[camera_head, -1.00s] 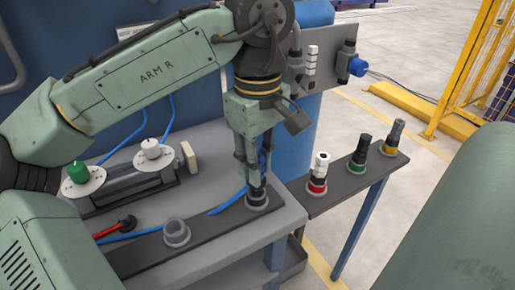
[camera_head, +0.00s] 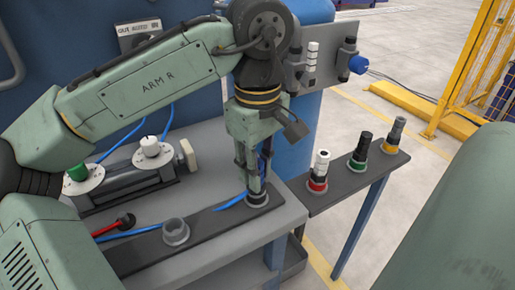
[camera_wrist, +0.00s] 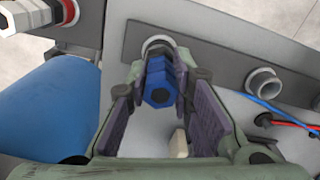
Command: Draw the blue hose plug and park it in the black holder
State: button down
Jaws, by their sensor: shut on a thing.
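My gripper (camera_head: 254,182) points down at the right end of a dark strip on the grey bench. It is shut on the blue hose plug (camera_wrist: 157,88), which shows between the two fingers in the wrist view. In the head view the fingers mostly hide the plug. A round collared socket (camera_head: 257,199) is right below the fingers. I cannot tell how far the plug sits in it. Another grey socket (camera_head: 176,232) on the same strip stands empty, and it also shows in the wrist view (camera_wrist: 265,82). I cannot tell for sure which is the black holder.
A dark side shelf (camera_head: 330,199) at right holds plugs in red (camera_head: 318,180), green (camera_head: 357,163) and yellow (camera_head: 391,146) rings. A valve assembly (camera_head: 130,170) stands at the bench's back left. A blue cylinder (camera_wrist: 45,110) is close beside the gripper. Blue hoses cross the bench.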

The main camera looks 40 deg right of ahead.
jog(key=c, duration=1.3)
grip_release()
jog(key=shift+c, duration=0.2)
notch_tip(320, 180, up, 12)
